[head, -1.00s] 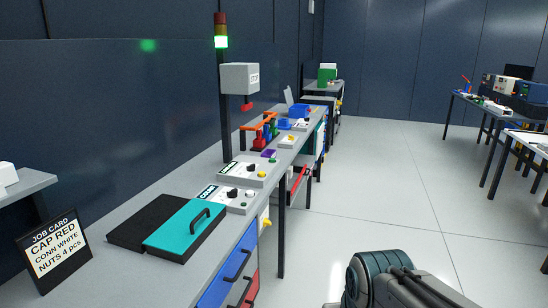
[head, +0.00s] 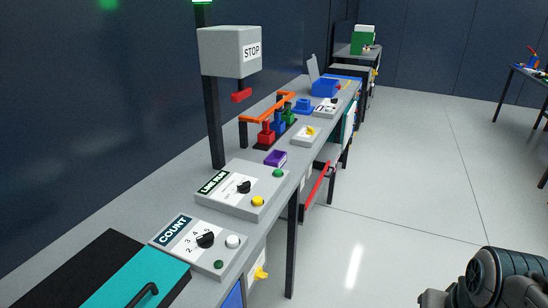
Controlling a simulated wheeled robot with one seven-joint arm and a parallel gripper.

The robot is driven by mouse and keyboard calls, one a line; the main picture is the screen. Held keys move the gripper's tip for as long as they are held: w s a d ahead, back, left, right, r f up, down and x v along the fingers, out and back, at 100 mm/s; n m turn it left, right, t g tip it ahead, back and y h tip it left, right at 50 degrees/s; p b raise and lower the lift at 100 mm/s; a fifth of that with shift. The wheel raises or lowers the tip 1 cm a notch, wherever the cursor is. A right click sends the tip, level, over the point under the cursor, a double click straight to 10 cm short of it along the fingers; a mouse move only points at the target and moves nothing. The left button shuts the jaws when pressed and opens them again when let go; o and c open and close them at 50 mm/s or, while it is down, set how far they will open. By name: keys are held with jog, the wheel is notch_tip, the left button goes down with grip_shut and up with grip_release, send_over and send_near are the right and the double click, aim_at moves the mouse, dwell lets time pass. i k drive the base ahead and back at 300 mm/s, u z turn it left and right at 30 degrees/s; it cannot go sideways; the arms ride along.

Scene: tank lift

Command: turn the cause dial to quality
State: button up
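No label reading "cause" can be made out in the head view. The nearest panel, marked COUNT (head: 176,229), has a black dial (head: 205,239) with numbers around it. Behind it a panel marked LINE RUN (head: 214,181) has a black dial (head: 243,187). Part of my arm shows at the lower right, away from the bench; my gripper is not in view.
A teal lid with a handle (head: 148,294) lies at the near end. A post carries a STOP box (head: 230,52). An orange rack (head: 267,118), purple tray (head: 275,158) and blue bin (head: 325,88) stand on the bench (head: 155,200). The floor (head: 400,210) to the right is clear.

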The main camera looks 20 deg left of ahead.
aim_at(244, 187)
jog(key=u, duration=0.75)
jog(key=i, duration=1.2)
jog(key=u, duration=0.95)
